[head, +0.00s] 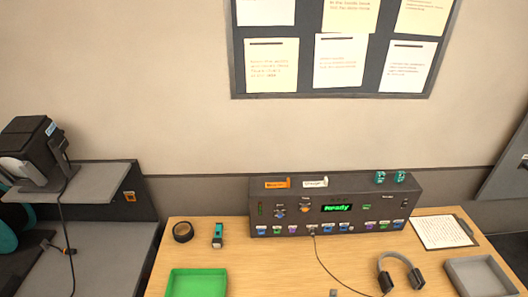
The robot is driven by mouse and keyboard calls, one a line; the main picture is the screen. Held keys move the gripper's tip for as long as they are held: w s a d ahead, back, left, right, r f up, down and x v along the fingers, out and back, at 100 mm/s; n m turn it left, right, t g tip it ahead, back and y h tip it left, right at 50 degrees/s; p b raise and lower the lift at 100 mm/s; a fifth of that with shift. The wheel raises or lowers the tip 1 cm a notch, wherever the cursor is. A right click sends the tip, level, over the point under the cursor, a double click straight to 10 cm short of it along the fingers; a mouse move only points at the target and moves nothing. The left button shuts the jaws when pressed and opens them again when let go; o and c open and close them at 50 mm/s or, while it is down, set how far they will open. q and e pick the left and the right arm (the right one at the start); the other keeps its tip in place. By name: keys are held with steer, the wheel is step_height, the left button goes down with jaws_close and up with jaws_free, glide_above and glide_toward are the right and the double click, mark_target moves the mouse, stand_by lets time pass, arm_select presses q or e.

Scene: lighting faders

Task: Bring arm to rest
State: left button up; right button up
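Neither of my arms shows in the head view, and no gripper is in sight. The dark lighting console (335,188) stands at the back of the wooden table (250,257). Its small screen (340,207) reads "Ready" in green. A row of small coloured faders or buttons runs along its lower front. An orange label (277,184) and a white label (315,183) lie on its top, with two teal knobs or pieces (390,177) at the right.
A green tray (197,283), black tape roll (183,232), small teal-and-black item (218,235), headphones (400,271), clipboard (443,231) and grey tray (481,276) are on the table. A cable runs forward from the console. A black lamp-like device (35,150) stands on a left shelf.

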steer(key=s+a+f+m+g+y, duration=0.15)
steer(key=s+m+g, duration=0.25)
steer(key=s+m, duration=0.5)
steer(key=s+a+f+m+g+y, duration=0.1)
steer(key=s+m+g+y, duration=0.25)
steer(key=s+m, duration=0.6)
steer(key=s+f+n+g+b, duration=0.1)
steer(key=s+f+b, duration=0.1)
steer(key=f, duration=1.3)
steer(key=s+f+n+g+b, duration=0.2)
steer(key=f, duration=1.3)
arm_select(q)
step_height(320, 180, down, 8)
steer(key=b, duration=0.4)
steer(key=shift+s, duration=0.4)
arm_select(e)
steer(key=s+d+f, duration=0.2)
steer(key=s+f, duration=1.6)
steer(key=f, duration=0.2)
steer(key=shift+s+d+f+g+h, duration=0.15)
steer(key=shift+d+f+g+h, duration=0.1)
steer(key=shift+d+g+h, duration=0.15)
